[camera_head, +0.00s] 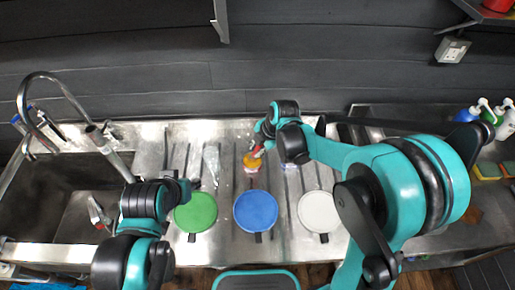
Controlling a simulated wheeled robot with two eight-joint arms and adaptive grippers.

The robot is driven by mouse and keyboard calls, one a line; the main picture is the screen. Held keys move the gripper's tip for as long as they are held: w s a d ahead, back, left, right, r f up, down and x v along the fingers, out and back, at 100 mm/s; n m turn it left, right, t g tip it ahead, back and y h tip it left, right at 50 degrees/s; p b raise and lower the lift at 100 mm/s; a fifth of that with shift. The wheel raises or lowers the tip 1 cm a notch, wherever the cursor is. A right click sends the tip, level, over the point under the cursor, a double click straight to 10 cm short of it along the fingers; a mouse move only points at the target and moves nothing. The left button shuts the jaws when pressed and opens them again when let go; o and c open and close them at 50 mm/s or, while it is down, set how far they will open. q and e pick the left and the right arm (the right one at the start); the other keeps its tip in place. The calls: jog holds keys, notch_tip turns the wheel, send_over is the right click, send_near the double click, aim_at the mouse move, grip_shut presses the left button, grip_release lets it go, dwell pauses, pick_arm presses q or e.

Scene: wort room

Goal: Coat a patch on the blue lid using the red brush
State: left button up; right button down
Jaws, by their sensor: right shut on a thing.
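The blue lid (256,210) lies flat on the steel drainboard, between a green lid (196,212) and a white lid (319,212). My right gripper (261,147) is above the drainboard, behind the blue lid and apart from it. It is shut on a small red item, seemingly the red brush (259,153), mostly hidden by the gripper. Directly below the red item is a small orange-yellow thing (251,161); I cannot tell whether they touch. My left gripper (188,187) is near the green lid's upper left edge; its fingers are too small and dark to read.
A sink (68,190) with a curved tap (62,85) is at the left. A small pale purple item (289,166) lies right of the orange-yellow thing. Spray bottles (487,112) and sponges (487,171) stand at the far right. A dark wall is behind.

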jog(key=shift+r+p, duration=2.6)
jog(key=shift+r, duration=0.95)
jog(key=shift+f, duration=0.15)
